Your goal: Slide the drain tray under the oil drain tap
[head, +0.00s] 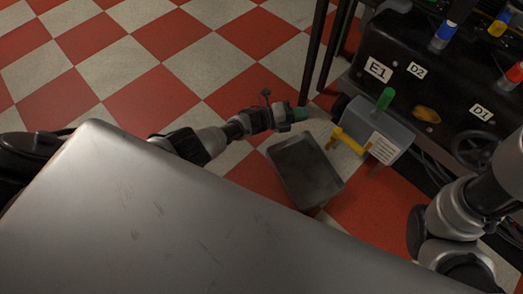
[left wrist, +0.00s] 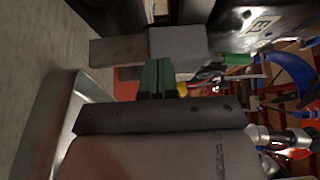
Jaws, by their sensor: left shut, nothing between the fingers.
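The drain tray (head: 305,168), a dark grey shallow rectangular pan, is low in front of the machine in the head view. The yellow oil drain tap (head: 349,142) sticks out of a grey tank, up and right of the tray in the picture. My left gripper (head: 298,114) is shut and empty beyond the tray's far edge, left of the tank; I cannot tell whether it touches the tray. Its green fingertips (left wrist: 157,76) are together in the left wrist view. My right arm shows at the right of the head view, but its gripper does not.
The grey tank (head: 384,128) has a green knob (head: 385,98). A black machine panel (head: 400,65) with labels and a handwheel (head: 474,149) stands behind it. Dark uprights (head: 326,50) stand left of it. A large scratched metal surface (head: 170,225) fills the foreground. Checkered floor (head: 165,75) lies open at left.

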